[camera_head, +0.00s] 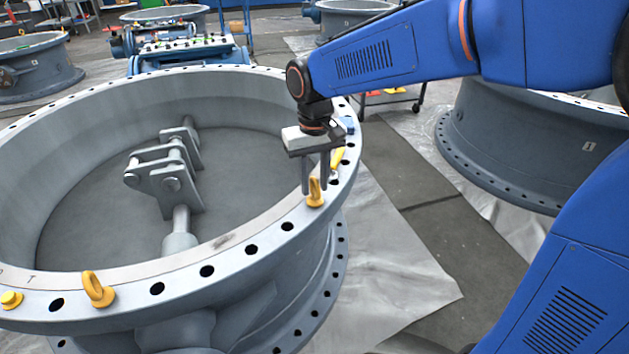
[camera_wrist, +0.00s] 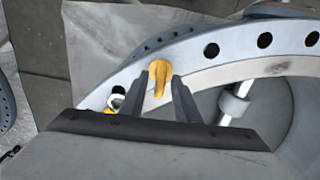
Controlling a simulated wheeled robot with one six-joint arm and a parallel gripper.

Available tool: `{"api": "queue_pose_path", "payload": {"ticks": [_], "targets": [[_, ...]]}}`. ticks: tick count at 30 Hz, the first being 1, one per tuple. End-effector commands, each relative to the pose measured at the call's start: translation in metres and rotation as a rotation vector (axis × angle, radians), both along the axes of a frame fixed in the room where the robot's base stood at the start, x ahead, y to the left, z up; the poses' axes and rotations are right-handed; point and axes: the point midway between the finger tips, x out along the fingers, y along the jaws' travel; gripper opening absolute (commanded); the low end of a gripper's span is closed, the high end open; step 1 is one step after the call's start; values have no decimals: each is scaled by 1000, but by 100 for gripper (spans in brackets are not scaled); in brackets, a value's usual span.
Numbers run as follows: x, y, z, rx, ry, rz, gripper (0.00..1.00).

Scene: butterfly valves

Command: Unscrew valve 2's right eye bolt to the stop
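The large grey valve ring (camera_head: 228,262) stands in front of me with bolt holes along its flange. Its right yellow eye bolt (camera_head: 315,192) stands upright on the flange, and it also shows in the wrist view (camera_wrist: 159,76). My gripper (camera_head: 315,188) points down over it with the two fingers apart. In the wrist view my gripper (camera_wrist: 162,80) has one finger on each side of the eye bolt, with a gap visible on at least the right. The bolt's thread is hidden. Another yellow eye bolt (camera_head: 98,289) stands at the flange's front left.
A yellow-handled tool (camera_head: 338,158) lies on the flange just behind the right eye bolt. A yellow plug (camera_head: 12,299) sits at the far left of the flange. Another valve ring (camera_head: 530,150) stands to the right, with open floor between.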

Motion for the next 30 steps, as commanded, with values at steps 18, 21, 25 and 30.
{"api": "queue_pose_path", "payload": {"ticks": [18,21,25,30], "targets": [[0,0,0,0,0,46,0],[0,0,0,0,1,94,0],[0,0,0,0,1,184,0],[-1,1,0,-1,1,335,0]]}}
